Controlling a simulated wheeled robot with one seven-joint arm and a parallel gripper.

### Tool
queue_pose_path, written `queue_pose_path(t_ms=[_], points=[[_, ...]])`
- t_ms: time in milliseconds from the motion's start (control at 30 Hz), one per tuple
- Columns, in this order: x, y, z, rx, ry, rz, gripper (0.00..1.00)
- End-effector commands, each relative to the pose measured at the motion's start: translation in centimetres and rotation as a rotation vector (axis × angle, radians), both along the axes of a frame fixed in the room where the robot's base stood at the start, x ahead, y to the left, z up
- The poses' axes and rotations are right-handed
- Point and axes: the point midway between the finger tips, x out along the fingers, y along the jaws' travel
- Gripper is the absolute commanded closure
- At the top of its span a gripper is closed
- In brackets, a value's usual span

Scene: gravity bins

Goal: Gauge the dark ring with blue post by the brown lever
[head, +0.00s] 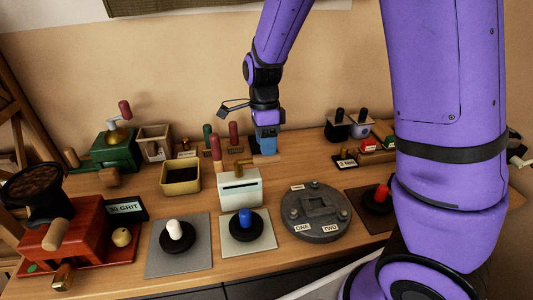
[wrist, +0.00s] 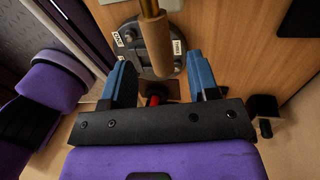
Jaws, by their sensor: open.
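The dark ring with blue post (head: 244,224) sits on a pale square mat (head: 268,237) at the front middle of the table. Behind it stands a white box (head: 240,192) with a slot in its front and a brass-brown lever (head: 242,166) on top. My gripper (head: 265,149) points down beyond and right of the box, apart from the ring. In the wrist view its blue jaws (wrist: 160,85) are apart with nothing gripped. A brown lever handle on a brass rod (wrist: 155,42) shows between and above the fingertips; whether they touch cannot be told.
A grey round plate with labels (head: 316,228) lies right of the ring. A white-post ring (head: 174,236) is on its left and a red-post ring (head: 379,199) further right. Upright red and green handles (head: 233,133) stand behind. A red grinder (head: 68,230) fills the left front.

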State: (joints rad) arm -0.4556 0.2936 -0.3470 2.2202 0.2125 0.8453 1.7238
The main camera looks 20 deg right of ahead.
Motion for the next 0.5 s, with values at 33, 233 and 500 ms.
queue_pose_path(t_ms=[33,233,500], points=[[-0.2,0.0,-0.8,-0.001,0.003,0.0,0.45],[-0.6,0.1,-2.8,-0.001,0.001,0.0,0.45],[-0.7,0.1,-3.4,0.0,-0.001,0.001,0.45]])
